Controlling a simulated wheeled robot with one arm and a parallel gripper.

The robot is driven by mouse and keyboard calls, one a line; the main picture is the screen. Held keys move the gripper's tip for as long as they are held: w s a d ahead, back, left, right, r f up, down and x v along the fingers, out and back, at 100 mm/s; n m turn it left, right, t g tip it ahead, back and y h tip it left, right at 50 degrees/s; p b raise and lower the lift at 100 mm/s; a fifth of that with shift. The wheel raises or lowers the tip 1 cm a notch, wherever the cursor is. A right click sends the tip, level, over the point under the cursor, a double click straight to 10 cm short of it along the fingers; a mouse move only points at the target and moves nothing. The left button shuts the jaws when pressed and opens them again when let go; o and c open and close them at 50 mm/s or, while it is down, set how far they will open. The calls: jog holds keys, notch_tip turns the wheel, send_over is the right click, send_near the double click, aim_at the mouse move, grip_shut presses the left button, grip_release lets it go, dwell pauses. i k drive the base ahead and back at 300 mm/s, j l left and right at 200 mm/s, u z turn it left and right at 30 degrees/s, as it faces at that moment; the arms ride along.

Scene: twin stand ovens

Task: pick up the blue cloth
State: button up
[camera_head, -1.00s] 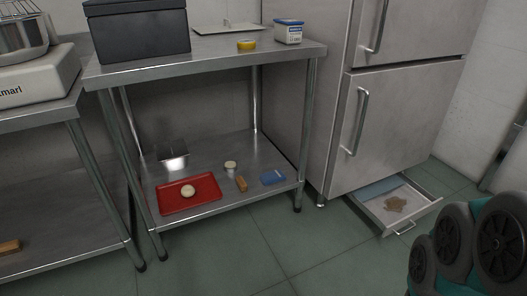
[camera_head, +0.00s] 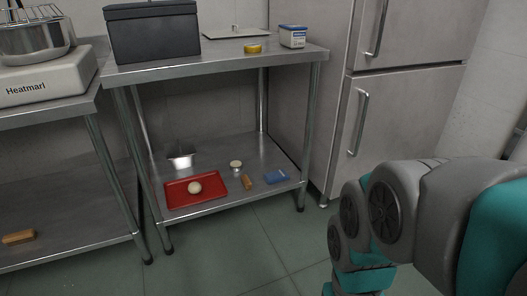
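The blue cloth (camera_head: 276,177) lies flat on the lower shelf (camera_head: 226,160) of the steel stand, near its front right corner. Its front edge is close to the shelf's rim. My arm shows at the lower right, in front of the fridge, well apart from the cloth. My gripper is not in view.
A brown block (camera_head: 247,182) and a small pale-topped cup (camera_head: 236,166) stand left of the cloth. A red tray (camera_head: 215,185) holds a pale round item (camera_head: 194,188). The upper shelf overhangs them; a front leg (camera_head: 307,140) stands right of the cloth. The floor (camera_head: 222,250) ahead is clear.

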aim_at(278, 176)
jog(key=z, duration=1.35)
jog(key=u, duration=1.35)
jog(key=i, duration=1.4)
